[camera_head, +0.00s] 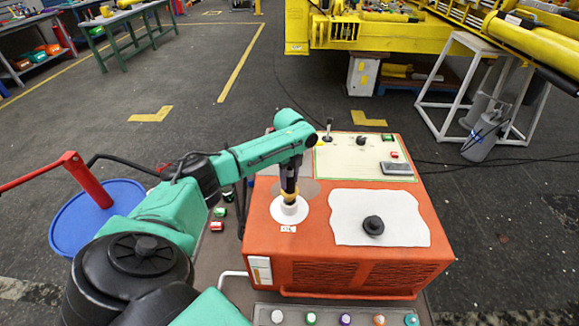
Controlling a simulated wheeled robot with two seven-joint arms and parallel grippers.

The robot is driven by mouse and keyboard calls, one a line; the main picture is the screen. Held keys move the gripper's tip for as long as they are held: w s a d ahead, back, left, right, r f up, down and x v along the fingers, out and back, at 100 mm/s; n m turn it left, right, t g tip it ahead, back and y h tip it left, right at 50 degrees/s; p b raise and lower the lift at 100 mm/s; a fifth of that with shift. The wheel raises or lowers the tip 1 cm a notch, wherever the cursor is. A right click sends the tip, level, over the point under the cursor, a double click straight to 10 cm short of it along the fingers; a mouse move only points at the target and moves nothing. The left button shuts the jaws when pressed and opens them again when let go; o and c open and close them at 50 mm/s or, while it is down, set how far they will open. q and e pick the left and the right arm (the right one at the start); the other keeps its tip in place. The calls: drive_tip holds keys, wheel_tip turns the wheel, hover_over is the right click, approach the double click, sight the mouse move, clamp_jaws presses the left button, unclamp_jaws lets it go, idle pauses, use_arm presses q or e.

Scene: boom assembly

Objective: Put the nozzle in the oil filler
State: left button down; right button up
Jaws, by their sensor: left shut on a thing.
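My left arm reaches in from the left over the orange machine (345,260). My left gripper (289,185) points down and is shut on the nozzle, which is mostly hidden by the dark fingers. Just below it is the oil filler (289,208), a white round plate with a yellowish ring on the machine's top left. The gripper is right over the filler; I cannot tell how far the nozzle tip is inside it. My right gripper is not in view.
A black cap (373,225) lies on a white cloth (408,222) to the right. A control panel (358,158) with levers is behind. A blue drum (62,235) with a red pump (85,180) and black hose stands left. Coloured caps line a tray (330,317) in front.

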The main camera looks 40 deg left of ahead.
use_arm(q)
drive_tip(key=shift+f, duration=0.2)
drive_tip(key=shift+f, duration=0.4)
drive_tip(key=shift+c, duration=1.9)
unclamp_jaws()
drive_tip(key=shift+s+r, duration=0.1)
drive_tip(key=shift+r, duration=0.2)
wheel_tip(320, 180, up, 13)
drive_tip(key=shift+f+b, duration=0.1)
drive_tip(key=shift+b, duration=0.85)
drive_tip(key=shift+d+f, duration=0.1)
